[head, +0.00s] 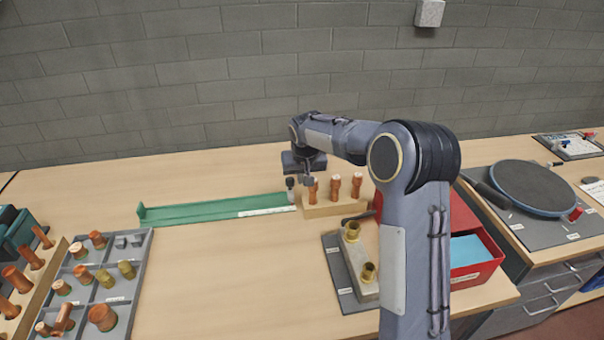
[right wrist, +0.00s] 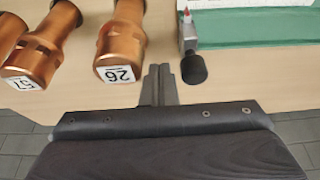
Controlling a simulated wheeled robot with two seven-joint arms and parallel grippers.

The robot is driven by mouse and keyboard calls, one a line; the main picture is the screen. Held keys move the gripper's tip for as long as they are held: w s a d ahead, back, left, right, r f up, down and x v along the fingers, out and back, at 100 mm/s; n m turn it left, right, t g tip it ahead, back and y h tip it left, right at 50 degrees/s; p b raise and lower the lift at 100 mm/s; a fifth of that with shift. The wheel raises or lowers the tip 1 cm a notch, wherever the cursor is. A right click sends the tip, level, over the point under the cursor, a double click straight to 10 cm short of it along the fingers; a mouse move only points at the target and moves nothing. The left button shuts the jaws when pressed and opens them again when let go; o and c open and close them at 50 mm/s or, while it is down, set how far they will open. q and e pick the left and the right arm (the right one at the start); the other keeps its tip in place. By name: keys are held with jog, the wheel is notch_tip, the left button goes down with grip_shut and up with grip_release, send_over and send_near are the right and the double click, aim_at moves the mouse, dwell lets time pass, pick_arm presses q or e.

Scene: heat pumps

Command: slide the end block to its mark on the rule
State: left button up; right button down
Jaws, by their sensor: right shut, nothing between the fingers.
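The end block (head: 290,184) is a small grey piece with a dark knob, at the right end of the long green channel (head: 195,212). In the right wrist view the end block (right wrist: 187,34) shows a red pointer and a black round knob (right wrist: 194,69). The white rule (head: 267,212) lies along the channel's front edge near its right end. Its markings are too small to read, and I cannot tell which is the mark. My right gripper (head: 307,180) is shut and empty, beside the end block. In the right wrist view its fingertips (right wrist: 159,72) are left of the knob, apart from it.
A wooden stand (head: 335,207) with copper fittings is close to my right gripper; the tag 26 fitting (right wrist: 121,50) is near the fingers. A red box (head: 487,268) and a grey plate with a brass-fitted block (head: 358,262) stand right. The table's middle front is clear.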

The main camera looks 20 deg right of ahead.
jog(key=shift+f, duration=0.55)
pick_arm(q)
jog(key=shift+f, duration=0.35)
pick_arm(e)
jog(key=shift+a, duration=0.2)
